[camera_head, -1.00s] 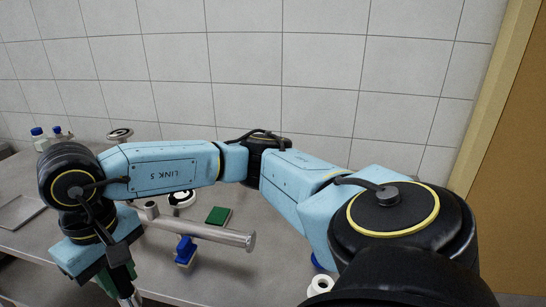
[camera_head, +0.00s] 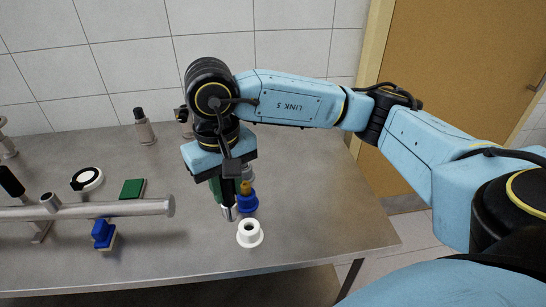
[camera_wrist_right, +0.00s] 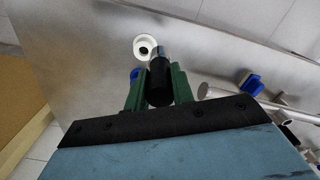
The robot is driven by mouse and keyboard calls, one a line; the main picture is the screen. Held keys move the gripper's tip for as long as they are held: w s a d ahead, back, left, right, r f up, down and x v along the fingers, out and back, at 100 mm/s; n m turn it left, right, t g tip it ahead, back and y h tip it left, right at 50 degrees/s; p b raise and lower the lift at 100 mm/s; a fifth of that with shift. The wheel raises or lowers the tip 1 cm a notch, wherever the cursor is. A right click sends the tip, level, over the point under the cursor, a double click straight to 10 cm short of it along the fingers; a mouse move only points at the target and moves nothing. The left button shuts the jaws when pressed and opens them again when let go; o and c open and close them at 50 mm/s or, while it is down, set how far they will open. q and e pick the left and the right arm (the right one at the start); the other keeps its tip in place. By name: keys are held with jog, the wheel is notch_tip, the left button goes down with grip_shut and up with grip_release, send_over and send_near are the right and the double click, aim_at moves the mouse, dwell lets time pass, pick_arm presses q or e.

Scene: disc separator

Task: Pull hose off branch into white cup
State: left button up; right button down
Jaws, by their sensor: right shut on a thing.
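My right gripper (camera_head: 224,194) is shut on a black hose (camera_wrist_right: 160,84), which has a silvery lower end and points down. In the right wrist view, green fingers of the right gripper (camera_wrist_right: 154,90) sit on both sides of the hose. The white cup (camera_head: 250,234) stands on the table, just right of and nearer than the hose tip. It also shows in the right wrist view (camera_wrist_right: 142,42), beside the tip. The hose is apart from the metal pipe (camera_head: 130,209), whose short upright branch (camera_head: 50,201) is bare. My left gripper is out of view.
A blue block (camera_head: 103,233), a green block (camera_head: 132,188) and a black-and-white disc (camera_head: 87,179) lie around the pipe. The table's front right is clear up to its edge.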

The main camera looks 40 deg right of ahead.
jog(key=shift+w+d+r+m+p, duration=0.15)
jog(key=shift+m+p, duration=0.2)
jog(key=shift+m, duration=0.65)
jog(key=m+p, duration=0.1)
jog(key=m, duration=0.2)
jog(key=w+m+p, duration=0.1)
jog(key=m, duration=0.3)
jog(key=shift+d+p, duration=0.2)
jog(key=shift+p, duration=0.1)
jog(key=d+f+m+p, duration=0.1)
jog(key=m+p, duration=0.1)
jog(key=m, duration=0.7)
jog(key=d+f+m+p, duration=0.1)
jog(key=d+m+p, duration=0.1)
jog(key=m, duration=0.7)
jog(key=w+d+f+m+p, duration=0.1)
jog(key=m+p, duration=0.3)
jog(key=m, duration=0.5)
jog(key=shift+d, duration=0.3)
jog(key=shift+f+b, duration=2.35)
jog(key=shift+f, duration=0.5)
